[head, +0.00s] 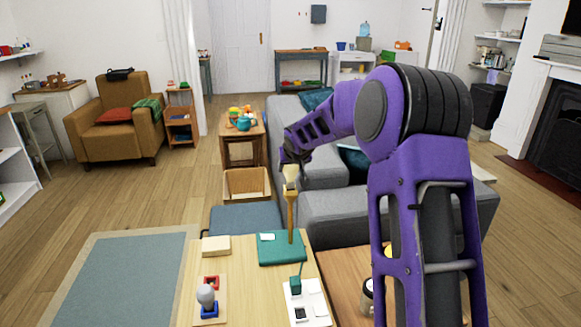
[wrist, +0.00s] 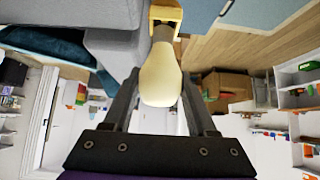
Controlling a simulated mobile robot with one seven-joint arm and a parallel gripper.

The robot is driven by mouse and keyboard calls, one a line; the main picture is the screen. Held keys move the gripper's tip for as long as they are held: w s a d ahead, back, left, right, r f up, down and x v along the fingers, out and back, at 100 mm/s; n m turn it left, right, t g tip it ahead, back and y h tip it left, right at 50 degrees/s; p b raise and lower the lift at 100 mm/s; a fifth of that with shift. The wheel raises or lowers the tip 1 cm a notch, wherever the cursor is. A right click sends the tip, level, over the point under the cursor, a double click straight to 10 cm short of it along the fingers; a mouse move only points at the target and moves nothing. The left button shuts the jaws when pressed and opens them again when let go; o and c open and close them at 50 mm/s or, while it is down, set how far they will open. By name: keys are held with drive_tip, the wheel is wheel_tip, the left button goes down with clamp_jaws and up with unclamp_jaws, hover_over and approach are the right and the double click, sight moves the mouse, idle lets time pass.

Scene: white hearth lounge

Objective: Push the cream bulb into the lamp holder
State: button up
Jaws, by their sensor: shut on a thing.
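The cream bulb (head: 291,173) is held in my gripper (head: 290,157), which is shut on it. In the wrist view the bulb (wrist: 160,78) lies between the two dark fingers (wrist: 159,100), its grey neck pointing away from my palm. The yellow lamp holder (head: 291,195) tops an upright post on a teal base on the table. In the wrist view the holder (wrist: 166,10) shows at the top edge, at the bulb's neck. The neck meets or overlaps it in the picture; I cannot tell how deep it sits.
The wooden table (head: 250,300) carries a grey bulb (head: 206,296) at a blue holder, a red holder (head: 211,281), a pale block (head: 216,246) and a white panel (head: 308,303) with a dark green part. A grey sofa (head: 345,215) stands behind the table.

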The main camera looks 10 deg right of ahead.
sight(292, 168)
drive_tip(key=shift+f+b, duration=0.6)
drive_tip(key=shift+f, duration=0.25)
drive_tip(key=o, duration=1.4)
drive_tip(key=shift+o, duration=0.2)
drive_tip(key=shift+p+v, duration=0.9)
drive_tip(key=shift+v, duration=2.55)
